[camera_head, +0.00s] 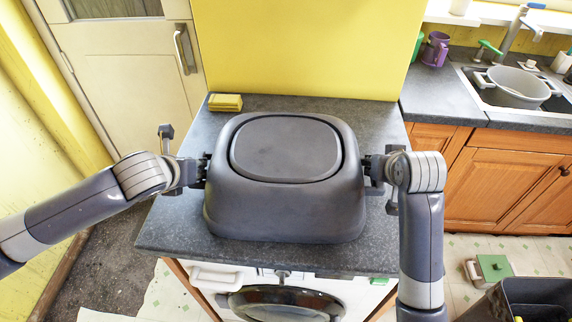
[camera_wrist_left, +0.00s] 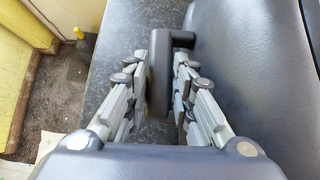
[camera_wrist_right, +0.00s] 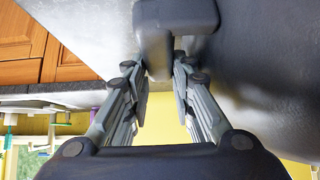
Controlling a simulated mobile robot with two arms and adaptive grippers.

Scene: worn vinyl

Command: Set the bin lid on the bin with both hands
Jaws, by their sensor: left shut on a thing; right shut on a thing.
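The bin lid (camera_head: 285,205) is a dark grey dome with a rounded flap on top, at the middle of the grey counter. I cannot tell whether it rests on the counter or is just clear of it. My left gripper (camera_head: 204,170) is shut on the lid's left handle (camera_wrist_left: 160,75). My right gripper (camera_head: 372,169) is shut on its right handle (camera_wrist_right: 155,40). The bin (camera_head: 535,290) is a dark open container on the floor at the lower right of the head view, partly cut off by the frame.
A yellow sponge (camera_head: 225,102) lies behind the lid on the counter (camera_head: 180,225). A washing machine (camera_head: 285,300) stands below. A green-and-white thing (camera_head: 492,268) is near the bin.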

